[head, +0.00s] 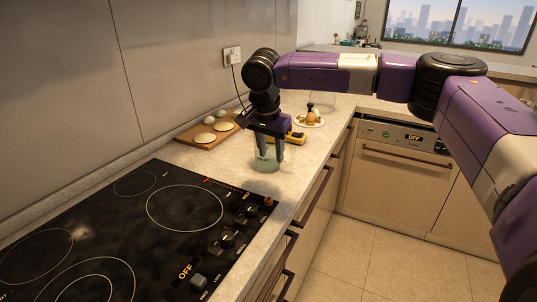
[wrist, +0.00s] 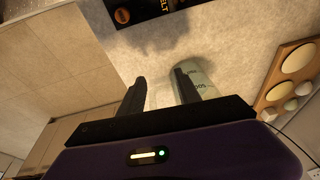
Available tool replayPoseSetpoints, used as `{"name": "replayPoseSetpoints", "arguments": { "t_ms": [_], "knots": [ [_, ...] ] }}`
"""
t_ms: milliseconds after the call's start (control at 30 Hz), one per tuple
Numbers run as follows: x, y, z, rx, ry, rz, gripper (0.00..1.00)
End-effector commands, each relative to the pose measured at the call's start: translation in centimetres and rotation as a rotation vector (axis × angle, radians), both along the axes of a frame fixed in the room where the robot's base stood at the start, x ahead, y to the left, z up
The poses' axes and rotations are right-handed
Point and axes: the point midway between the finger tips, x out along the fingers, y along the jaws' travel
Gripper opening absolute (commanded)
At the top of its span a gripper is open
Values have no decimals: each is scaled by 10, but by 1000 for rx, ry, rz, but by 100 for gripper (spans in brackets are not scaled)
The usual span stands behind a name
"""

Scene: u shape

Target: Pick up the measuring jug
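The measuring jug (head: 266,163) is a pale greenish, see-through vessel standing on the counter just beyond the cooktop's far right corner. In the wrist view the jug (wrist: 198,77), with dark markings on its side, lies at and behind the right finger. My gripper (head: 270,157) points down at the jug, its two dark fingers overlapping the jug's upper part. In the wrist view my gripper (wrist: 159,77) is open, with bare counter showing between the fingers. The left finger is clear of the jug; I cannot tell whether the right one is inside or in front of it.
A black cooktop (head: 130,225) fills the near counter. A wooden board (head: 205,134) with round pale items lies left of the jug. A yellow-and-black object (head: 296,138) and a plate (head: 309,120) with small items sit behind. The counter's edge drops off to the right.

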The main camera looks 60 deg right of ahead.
Motion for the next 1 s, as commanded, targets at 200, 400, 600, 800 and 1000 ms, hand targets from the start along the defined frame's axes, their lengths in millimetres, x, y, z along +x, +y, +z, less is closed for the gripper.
{"name": "replayPoseSetpoints", "arguments": {
  "t_ms": [200,400,600,800,1000],
  "knots": [
    [-25,-49,25,-124,49,-36,40],
    [-27,-59,10,-130,55,-40,40],
    [-26,-64,-4,-129,53,-38,40],
    [-26,-74,-29,-128,53,-39,40],
    [-26,-81,-45,-130,52,-37,40]
  ]
}}
